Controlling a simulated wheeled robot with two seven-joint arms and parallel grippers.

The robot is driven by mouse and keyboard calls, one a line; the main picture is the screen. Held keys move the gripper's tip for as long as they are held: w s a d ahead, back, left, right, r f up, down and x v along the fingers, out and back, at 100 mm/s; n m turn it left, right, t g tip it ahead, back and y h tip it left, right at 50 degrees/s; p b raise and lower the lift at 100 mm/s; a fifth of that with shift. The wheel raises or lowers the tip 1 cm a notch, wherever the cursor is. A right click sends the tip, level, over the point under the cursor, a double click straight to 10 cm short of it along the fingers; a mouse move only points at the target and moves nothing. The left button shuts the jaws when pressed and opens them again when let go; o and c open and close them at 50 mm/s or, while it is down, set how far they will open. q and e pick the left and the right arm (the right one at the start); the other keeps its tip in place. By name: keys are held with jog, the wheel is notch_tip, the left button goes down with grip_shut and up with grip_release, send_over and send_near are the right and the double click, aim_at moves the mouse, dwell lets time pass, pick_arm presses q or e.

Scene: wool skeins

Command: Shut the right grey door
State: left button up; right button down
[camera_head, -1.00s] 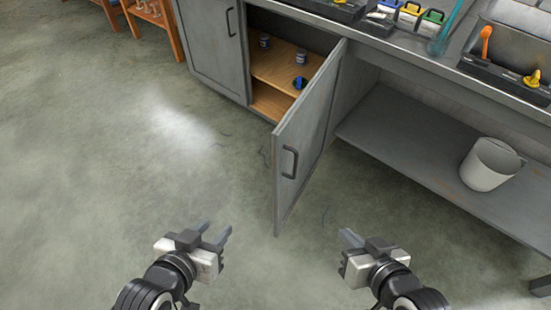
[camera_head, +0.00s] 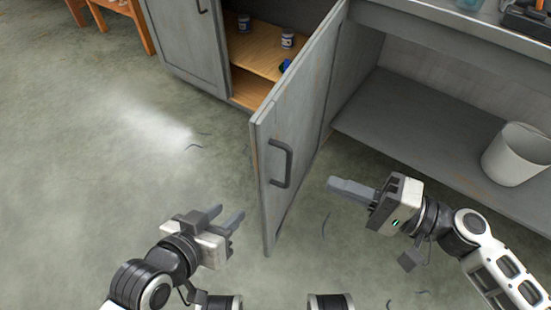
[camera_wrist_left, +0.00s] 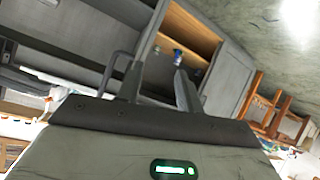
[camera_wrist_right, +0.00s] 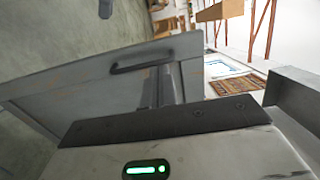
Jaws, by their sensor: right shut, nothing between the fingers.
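The right grey door (camera_head: 300,130) stands wide open, swung out from the cabinet. Its dark handle (camera_head: 280,163) is on the outer face, near the free edge. My right gripper (camera_head: 332,184) is shut and empty, to the right of the door on its outer side, fingers pointing at it. In the right wrist view the door (camera_wrist_right: 85,90) and its handle (camera_wrist_right: 155,62) lie just beyond the fingers; I cannot tell whether they touch. My left gripper (camera_head: 238,220) is open and empty, left of the door's free edge and nearer to me.
The left grey door (camera_head: 185,45) is shut. The cabinet's wooden shelf (camera_head: 258,58) holds two small tins and a blue item. A white bucket (camera_head: 515,155) stands on the grey lower shelf (camera_head: 420,125) at the right.

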aim_at(259, 157)
jog(key=p+x, duration=0.1)
jog(key=x, duration=1.1)
jog(key=shift+a+p, duration=0.1)
jog(key=shift+p, duration=0.2)
jog(key=shift+w, duration=0.1)
